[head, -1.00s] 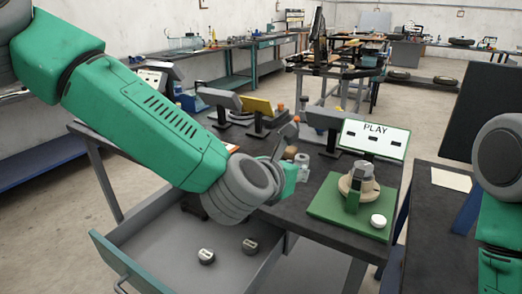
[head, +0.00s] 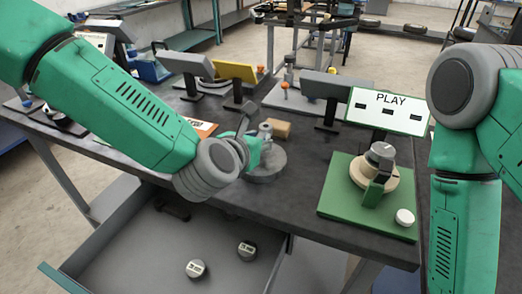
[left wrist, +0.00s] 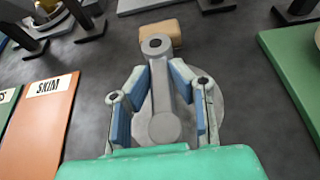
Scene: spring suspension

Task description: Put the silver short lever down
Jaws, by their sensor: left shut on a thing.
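The silver short lever (left wrist: 158,85) lies between the blue-padded fingers of my left gripper (left wrist: 163,98) in the left wrist view. Its far end has a ring with a dark hole, and its near end is a round boss. A flat grey disc (left wrist: 213,112) shows beneath the lever; I cannot tell whether they touch. In the head view my left gripper (head: 257,146) is over the grey disc (head: 266,170) on the dark table, shut on the lever (head: 265,130), which is partly hidden there. My right arm shows at the right, but its gripper does not.
A small tan block (head: 278,128) sits just beyond the disc. A green board (head: 336,192) with a round fixture (head: 374,170) and a white button (head: 404,217) lies to the right, before the PLAY sign (head: 388,108). An open drawer (head: 220,275) holds two small round items. An orange SKIM card (left wrist: 45,115) is at left.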

